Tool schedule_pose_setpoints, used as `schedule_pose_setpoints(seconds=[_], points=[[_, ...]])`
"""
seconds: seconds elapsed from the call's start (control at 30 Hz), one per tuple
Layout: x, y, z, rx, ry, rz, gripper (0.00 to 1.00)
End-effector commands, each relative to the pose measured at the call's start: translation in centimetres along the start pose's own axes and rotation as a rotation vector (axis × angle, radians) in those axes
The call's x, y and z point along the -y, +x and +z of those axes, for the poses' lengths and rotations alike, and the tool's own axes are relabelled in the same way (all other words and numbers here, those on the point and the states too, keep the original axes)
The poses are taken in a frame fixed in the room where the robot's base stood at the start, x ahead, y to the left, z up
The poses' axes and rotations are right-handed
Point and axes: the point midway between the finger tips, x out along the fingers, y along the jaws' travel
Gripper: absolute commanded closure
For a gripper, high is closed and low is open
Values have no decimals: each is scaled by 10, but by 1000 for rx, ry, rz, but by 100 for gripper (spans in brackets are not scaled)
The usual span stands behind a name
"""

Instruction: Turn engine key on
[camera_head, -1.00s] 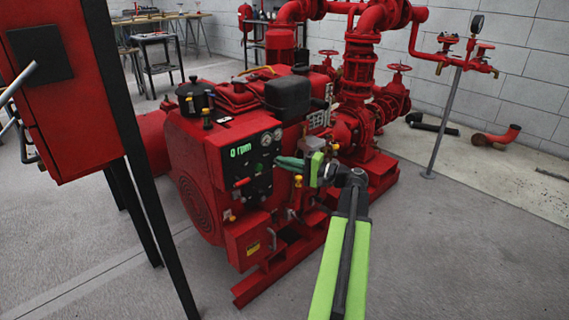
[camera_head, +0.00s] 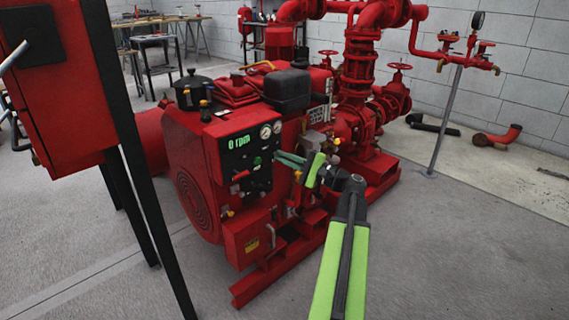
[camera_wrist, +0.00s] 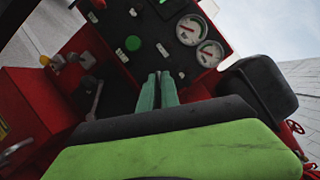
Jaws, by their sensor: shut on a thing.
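The red engine's black control panel (camera_head: 238,163) faces me, with a green "0 rpm" display (camera_head: 240,142). My gripper (camera_head: 279,158) reaches in from the right, its teal fingertips at the panel's right side. In the wrist view the fingers (camera_wrist: 158,77) are close together and point at the panel (camera_wrist: 118,48), below the two gauges. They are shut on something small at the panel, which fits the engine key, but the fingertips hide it. A lit green button (camera_wrist: 133,43) shows to the left of the fingers.
Two round gauges (camera_wrist: 198,40) sit close to the fingers. A black box (camera_head: 287,91) tops the engine. A red cabinet (camera_head: 62,100) on black legs stands at the left. Red pipes (camera_head: 359,75) rise behind. The floor at the right front is clear.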

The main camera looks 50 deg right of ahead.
Motion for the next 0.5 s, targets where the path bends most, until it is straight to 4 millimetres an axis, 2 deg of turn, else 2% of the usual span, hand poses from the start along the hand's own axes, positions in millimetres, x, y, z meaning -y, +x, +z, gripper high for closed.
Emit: schedule_pose_setpoints(seconds=[0.03,0.5], points=[[-5,-1,-1,0,35,-14,100],[-5,0,1,1,281,-116,100]])
